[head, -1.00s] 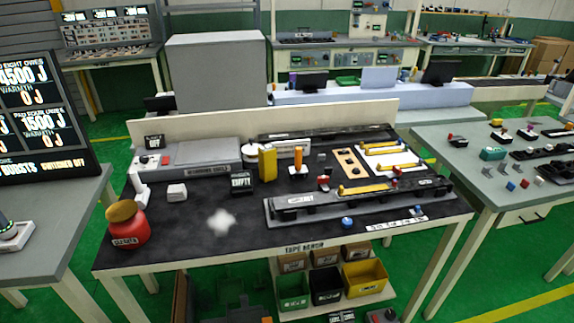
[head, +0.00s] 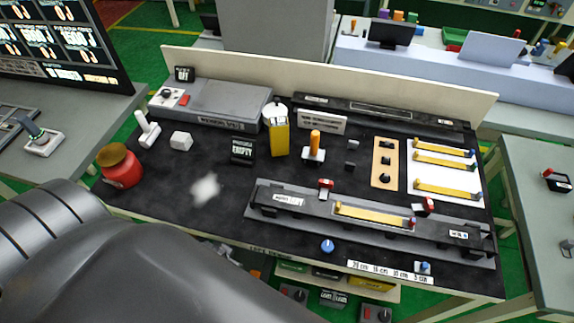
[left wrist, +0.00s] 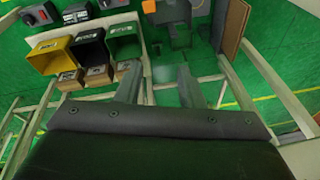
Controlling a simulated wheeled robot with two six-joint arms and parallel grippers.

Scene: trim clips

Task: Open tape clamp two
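A long grey fixture (head: 375,225) lies across the front of the black-topped bench, with a yellow strip (head: 374,215) along its middle. Two red-topped clamps stand by the strip: a left clamp (head: 326,184) near its left end and a right clamp (head: 424,205) near its right end. I cannot read which is numbered two, nor tell clearly if either is open. In the left wrist view my left gripper (left wrist: 159,72) has its fingers apart with nothing between them, facing the bins and green floor. My right gripper is out of view.
A blue knob (head: 327,246) sits in front of the fixture. A red jar (head: 121,167), a yellow box (head: 278,135) and an orange-handled tool (head: 314,146) stand on the bench. A white panel (head: 460,170) holds more yellow strips. My dark arm covers the lower left.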

